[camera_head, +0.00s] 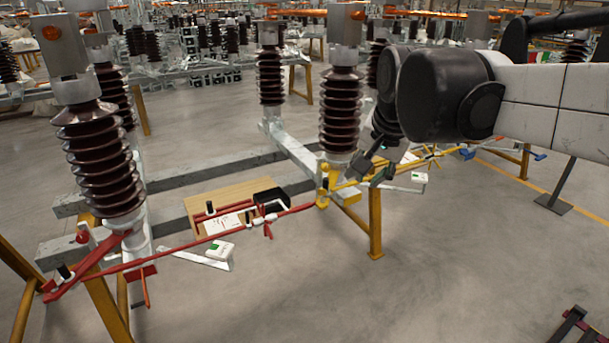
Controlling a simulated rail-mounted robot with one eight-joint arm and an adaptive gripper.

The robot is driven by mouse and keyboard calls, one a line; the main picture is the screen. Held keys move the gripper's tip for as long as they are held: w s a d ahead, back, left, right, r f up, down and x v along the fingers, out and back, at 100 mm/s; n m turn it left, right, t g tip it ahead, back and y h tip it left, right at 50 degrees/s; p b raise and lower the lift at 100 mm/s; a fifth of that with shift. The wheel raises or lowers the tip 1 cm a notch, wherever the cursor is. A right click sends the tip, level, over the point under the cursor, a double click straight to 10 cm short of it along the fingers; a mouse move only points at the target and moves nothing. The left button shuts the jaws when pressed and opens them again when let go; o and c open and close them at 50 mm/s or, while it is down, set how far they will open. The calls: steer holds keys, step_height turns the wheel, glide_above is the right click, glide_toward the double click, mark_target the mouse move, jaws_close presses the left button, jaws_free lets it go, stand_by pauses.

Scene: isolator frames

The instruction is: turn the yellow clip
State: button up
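A yellow clip-like piece (323,186) sits below the base of the middle brown insulator, where a red rod (180,247) meets a yellow rod (405,164). It is small in this view, so its turned position cannot be read. My gripper (370,170) is just right of it, pointing down beside the yellow rod. Its dark fingers look spread apart, and I see nothing held between them. Whether a finger touches the yellow rod cannot be told. My arm's dark wrist hides part of the area behind it.
Ribbed brown insulators (341,110) stand on a grey beam frame (235,168) with yellow legs (375,222). A wooden board (228,193) and a black box (270,196) are left of the clip. The floor (400,290) in front is mostly clear.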

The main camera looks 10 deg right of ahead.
steer(key=w+r+m+g, duration=0.1)
steer(key=w+r+m, duration=0.15)
steer(key=w, duration=0.75)
steer(key=m+g, duration=0.4)
steer(key=m, duration=0.9)
glide_above(320, 189)
step_height(320, 189, down, 18)
step_height(320, 189, down, 13)
steer(key=shift+w+f, duration=0.15)
steer(key=shift+c, duration=0.2)
jaws_close()
